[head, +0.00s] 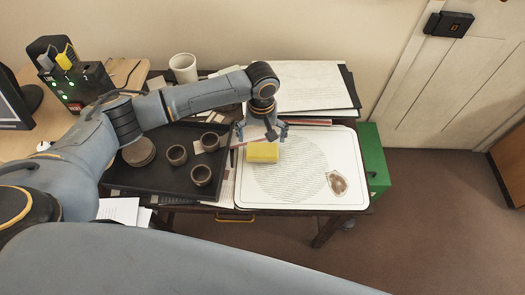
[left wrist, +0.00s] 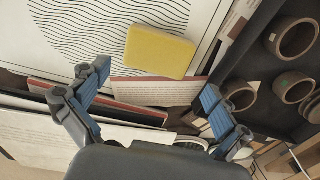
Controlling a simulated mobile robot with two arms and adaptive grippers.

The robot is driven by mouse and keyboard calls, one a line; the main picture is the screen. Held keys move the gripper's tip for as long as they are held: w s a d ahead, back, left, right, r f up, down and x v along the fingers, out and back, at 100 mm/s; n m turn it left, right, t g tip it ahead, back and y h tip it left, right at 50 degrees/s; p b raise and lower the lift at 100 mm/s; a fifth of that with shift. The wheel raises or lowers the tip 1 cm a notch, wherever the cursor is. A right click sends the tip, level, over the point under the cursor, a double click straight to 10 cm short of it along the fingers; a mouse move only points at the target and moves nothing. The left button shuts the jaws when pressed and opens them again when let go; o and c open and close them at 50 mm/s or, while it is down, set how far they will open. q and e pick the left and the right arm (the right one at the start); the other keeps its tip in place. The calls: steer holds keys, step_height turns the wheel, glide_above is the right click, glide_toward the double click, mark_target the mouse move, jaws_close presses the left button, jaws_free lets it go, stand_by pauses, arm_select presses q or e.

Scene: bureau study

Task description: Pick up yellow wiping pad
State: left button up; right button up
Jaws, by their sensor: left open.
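The yellow wiping pad (head: 262,152) lies flat on the white board (head: 290,195) with a wavy line pattern, near the board's upper left edge. It also shows in the left wrist view (left wrist: 158,52), beyond the fingertips. My left gripper (head: 264,134) is above the far edge of the board, just behind the pad in the head view. In the left wrist view its two blue fingers (left wrist: 153,92) are spread wide with nothing between them, and the pad is ahead of them. My right gripper is in neither view.
A dark tray (head: 150,178) with several brown cups stands left of the board. A green cabinet (head: 374,160) is at the right.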

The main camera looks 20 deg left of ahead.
mark_target(262, 150)
arm_select(q)
step_height(262, 150, down, 7)
steer(key=shift+d+r, duration=0.1)
stand_by(0.3)
steer(key=c, duration=0.8)
steer(key=shift+o, duration=0.2)
steer(key=shift+r, duration=0.1)
steer(key=shift+r, duration=0.5)
steer(key=s+r, duration=1.2)
steer(key=s, duration=0.2)
steer(key=shift+a, duration=0.2)
